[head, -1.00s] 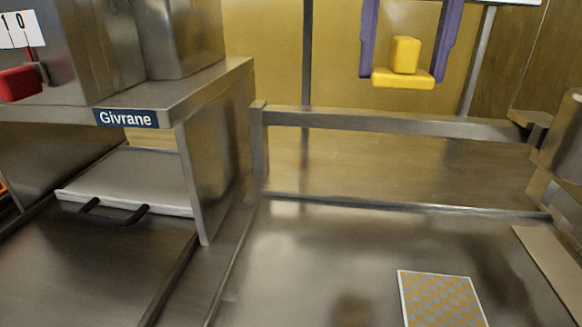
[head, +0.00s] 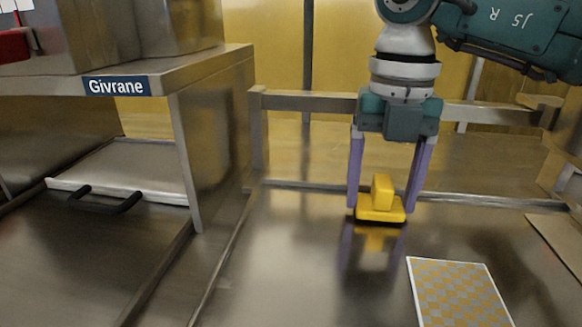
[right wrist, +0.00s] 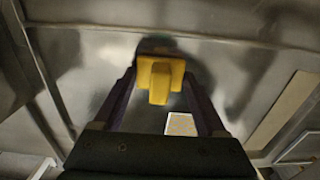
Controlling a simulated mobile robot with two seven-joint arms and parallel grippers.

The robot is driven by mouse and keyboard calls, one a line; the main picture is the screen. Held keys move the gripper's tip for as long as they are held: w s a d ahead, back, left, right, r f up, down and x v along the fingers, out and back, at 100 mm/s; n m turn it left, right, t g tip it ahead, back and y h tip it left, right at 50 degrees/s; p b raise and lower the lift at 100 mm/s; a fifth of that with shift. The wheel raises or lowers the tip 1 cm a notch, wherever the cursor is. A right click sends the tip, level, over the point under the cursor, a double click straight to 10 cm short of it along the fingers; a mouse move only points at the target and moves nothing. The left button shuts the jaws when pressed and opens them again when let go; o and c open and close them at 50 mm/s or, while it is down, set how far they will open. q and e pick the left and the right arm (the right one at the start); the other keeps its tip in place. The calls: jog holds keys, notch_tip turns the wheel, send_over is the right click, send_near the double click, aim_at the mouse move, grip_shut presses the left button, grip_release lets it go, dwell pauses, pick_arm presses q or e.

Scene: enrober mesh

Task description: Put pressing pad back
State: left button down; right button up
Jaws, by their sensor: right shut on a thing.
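The pressing pad is a yellow block with a raised grip (head: 382,190) on a flat base. My right gripper (head: 382,207), with purple fingers, points down and is shut on the pad by the sides of its base. The pad is low over the bare steel table, its reflection just below it; I cannot tell whether it touches. In the right wrist view the pad (right wrist: 159,80) sits between the fingertips. My left gripper is not in view.
A checkered orange and grey card (head: 455,292) lies on the steel table (head: 285,275), right of the pad. A steel housing labelled Givrane (head: 116,86) stands at left, with a black-handled tray (head: 135,172) under it. A rail (head: 310,103) runs behind. Table left of the pad is clear.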

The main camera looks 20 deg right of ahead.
aim_at(384, 181)
jog(key=shift+f, duration=0.1)
jog(key=shift+f, duration=0.15)
jog(key=o, duration=1.1)
jog(key=shift+c, duration=0.2)
jog(key=shift+r, duration=0.4)
notch_tip(384, 181, up, 12)
jog(key=p, duration=0.1)
jog(key=shift+f, duration=0.15)
